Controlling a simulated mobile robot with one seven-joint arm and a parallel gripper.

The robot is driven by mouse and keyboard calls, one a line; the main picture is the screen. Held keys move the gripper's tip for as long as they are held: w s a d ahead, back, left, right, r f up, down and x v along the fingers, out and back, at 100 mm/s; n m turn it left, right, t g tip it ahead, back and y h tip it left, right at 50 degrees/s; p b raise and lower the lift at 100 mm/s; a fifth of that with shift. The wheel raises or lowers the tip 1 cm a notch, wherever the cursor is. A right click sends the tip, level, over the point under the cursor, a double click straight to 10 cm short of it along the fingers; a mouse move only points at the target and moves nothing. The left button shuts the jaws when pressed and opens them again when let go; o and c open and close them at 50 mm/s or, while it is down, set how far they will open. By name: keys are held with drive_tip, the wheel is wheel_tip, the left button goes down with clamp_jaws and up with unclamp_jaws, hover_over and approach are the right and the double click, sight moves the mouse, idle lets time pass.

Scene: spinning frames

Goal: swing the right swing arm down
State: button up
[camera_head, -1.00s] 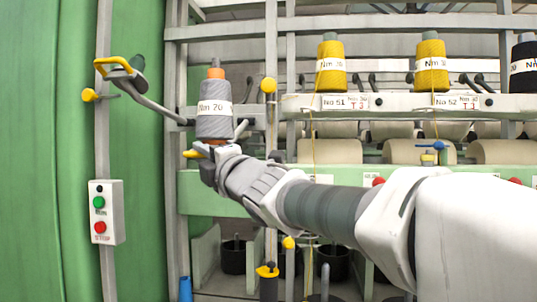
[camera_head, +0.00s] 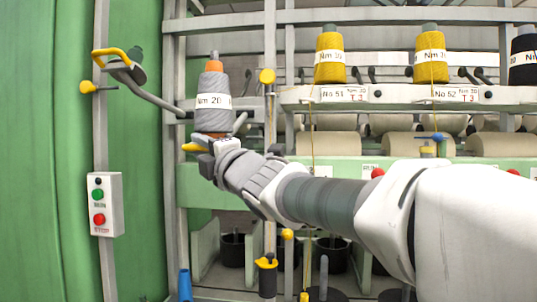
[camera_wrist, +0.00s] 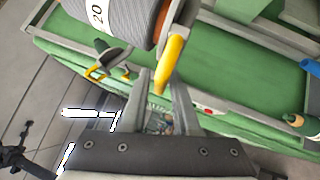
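The right swing arm carries a grey yarn cone (camera_head: 213,88) labelled Nm 20, upright in the head view. Its yellow handle (camera_head: 193,147) sticks out to the left below the cone. The handle also shows in the wrist view (camera_wrist: 172,62), with the grey cone (camera_wrist: 100,18) above it. My gripper (camera_head: 208,160) is just below the cone, close to the handle. In the wrist view its two fingers (camera_wrist: 161,82) stand apart, with the handle's near end at or between their tips. I cannot tell whether they touch it.
Another swing arm (camera_head: 150,98) with a yellow handle (camera_head: 110,53) reaches up to the left. A switch box (camera_head: 105,204) with green and red buttons hangs on a post. Yellow cones (camera_head: 329,55) stand on the rail (camera_head: 400,96) to the right. A yellow knob (camera_head: 267,76) is beside the cone.

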drive_tip(key=p+v, duration=0.1)
drive_tip(key=v, duration=1.6)
drive_tip(key=shift+p, duration=0.35)
drive_tip(key=shift+s+d, duration=0.1)
drive_tip(key=shift+d, duration=0.05)
drive_tip(key=d+f+m+g+h, duration=0.1)
drive_tip(key=d+f+m+h, duration=1.25)
drive_tip(key=d+m, duration=0.45)
drive_tip(key=s+d+f+m+g, duration=0.2)
drive_tip(key=s+f+m+g, duration=0.6)
drive_tip(key=s+f+m, duration=0.6)
wheel_tip(320, 180, up, 20)
drive_tip(key=n+p, duration=0.3)
drive_tip(key=p, duration=1.8)
drive_tip(key=shift+a+f+g, duration=0.2)
drive_tip(key=shift+f+g, duration=0.05)
drive_tip(key=shift+g, duration=0.15)
